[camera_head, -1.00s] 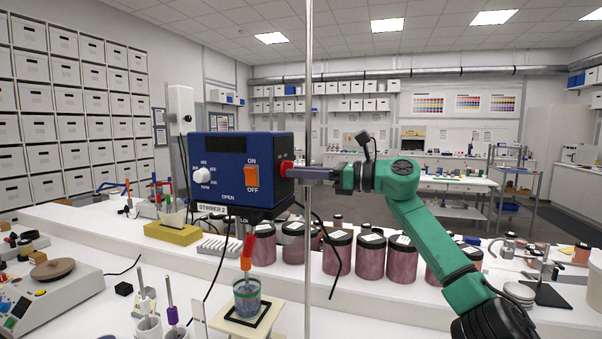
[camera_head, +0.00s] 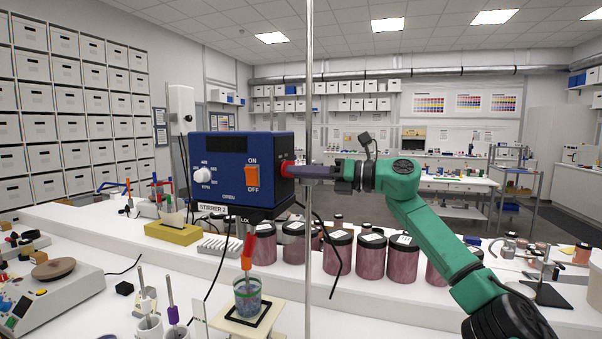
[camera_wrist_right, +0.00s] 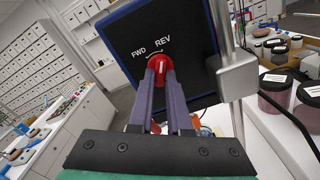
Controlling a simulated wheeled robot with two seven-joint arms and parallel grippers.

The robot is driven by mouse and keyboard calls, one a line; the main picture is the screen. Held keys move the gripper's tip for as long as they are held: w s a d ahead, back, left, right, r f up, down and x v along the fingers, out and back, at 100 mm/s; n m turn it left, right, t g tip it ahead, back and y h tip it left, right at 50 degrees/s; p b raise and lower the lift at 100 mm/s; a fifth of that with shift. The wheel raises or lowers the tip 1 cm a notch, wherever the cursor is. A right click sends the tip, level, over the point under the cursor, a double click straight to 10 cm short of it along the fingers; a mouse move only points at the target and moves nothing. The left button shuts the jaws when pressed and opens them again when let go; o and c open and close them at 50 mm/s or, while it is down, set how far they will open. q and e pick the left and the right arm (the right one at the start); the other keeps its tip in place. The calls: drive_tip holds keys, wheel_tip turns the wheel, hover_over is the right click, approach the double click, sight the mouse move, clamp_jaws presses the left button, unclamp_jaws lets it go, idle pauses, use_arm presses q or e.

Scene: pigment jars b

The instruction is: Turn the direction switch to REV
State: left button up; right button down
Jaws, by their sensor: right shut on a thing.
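The direction switch is a red knob (camera_wrist_right: 160,63) on the side panel of the blue stirrer box (camera_head: 230,155). White FWD and REV labels stand above it in the right wrist view, FWD at the left and REV at the right. A pale mark shows on the knob, but I cannot tell exactly which label it points to. My right gripper (camera_head: 290,170) comes in from the right in the head view, its two fingers shut on the red knob and partly hiding it. My left gripper is out of view.
A metal rod (camera_head: 309,90) stands upright in front of the right fingers in the head view. An orange ON/OFF switch (camera_head: 252,176) and a white dial (camera_head: 202,175) are on the box front. A blue beaker (camera_head: 247,296) is below; several pigment jars (camera_head: 371,258) stand behind.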

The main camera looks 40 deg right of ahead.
drive_tip(key=shift+r, duration=0.1)
drive_tip(key=c, duration=0.9)
unclamp_jaws()
drive_tip(key=shift+o, duration=0.2)
drive_tip(key=b+v, duration=0.8)
drive_tip(key=v, duration=0.6)
drive_tip(key=shift+s+d, duration=0.15)
drive_tip(key=shift+s, duration=0.05)
